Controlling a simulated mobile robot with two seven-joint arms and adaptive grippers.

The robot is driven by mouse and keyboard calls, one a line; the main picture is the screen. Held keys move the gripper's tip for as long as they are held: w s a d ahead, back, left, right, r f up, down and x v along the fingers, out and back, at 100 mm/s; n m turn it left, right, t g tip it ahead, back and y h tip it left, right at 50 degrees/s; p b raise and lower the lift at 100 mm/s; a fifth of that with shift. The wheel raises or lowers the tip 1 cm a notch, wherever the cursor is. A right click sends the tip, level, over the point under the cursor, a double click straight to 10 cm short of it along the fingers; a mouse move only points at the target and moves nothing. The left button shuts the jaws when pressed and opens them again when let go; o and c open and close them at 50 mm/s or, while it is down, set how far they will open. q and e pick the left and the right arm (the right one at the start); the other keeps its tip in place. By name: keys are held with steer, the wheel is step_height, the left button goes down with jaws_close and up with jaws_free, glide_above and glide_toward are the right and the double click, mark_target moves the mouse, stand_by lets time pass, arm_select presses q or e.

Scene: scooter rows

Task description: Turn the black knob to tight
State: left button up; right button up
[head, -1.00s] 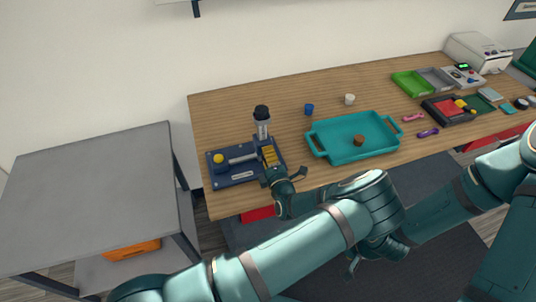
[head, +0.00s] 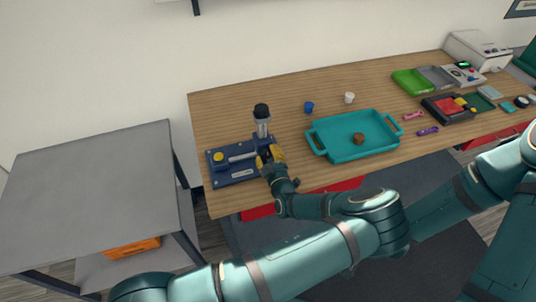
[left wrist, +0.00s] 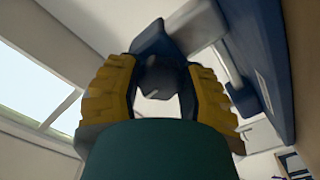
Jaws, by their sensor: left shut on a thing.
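A blue fixture (head: 232,178) lies on the left end of the wooden table, with a yellow button, a grey cylinder and an upright clear column topped by a black cap (head: 261,110). My left gripper (head: 270,156) is at the fixture's right end, its yellow fingers beside the base of the column. In the left wrist view, the yellow fingers of this gripper (left wrist: 160,88) are on both sides of the black knob (left wrist: 160,74), closed on it. In the head view the knob is hidden by the gripper. My right gripper is not in view.
A teal tray (head: 322,153) holding a small brown object stands right of the fixture. A blue cup (head: 309,107) and a white cup (head: 349,98) stand behind it. Bins and small items fill the right end. A grey table (head: 90,190) is at left.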

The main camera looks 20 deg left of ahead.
arm_select(q)
steer(key=shift+m, duration=0.7)
steer(key=o, duration=1.2)
steer(key=shift+v, duration=3.75)
steer(key=shift+s, duration=0.1)
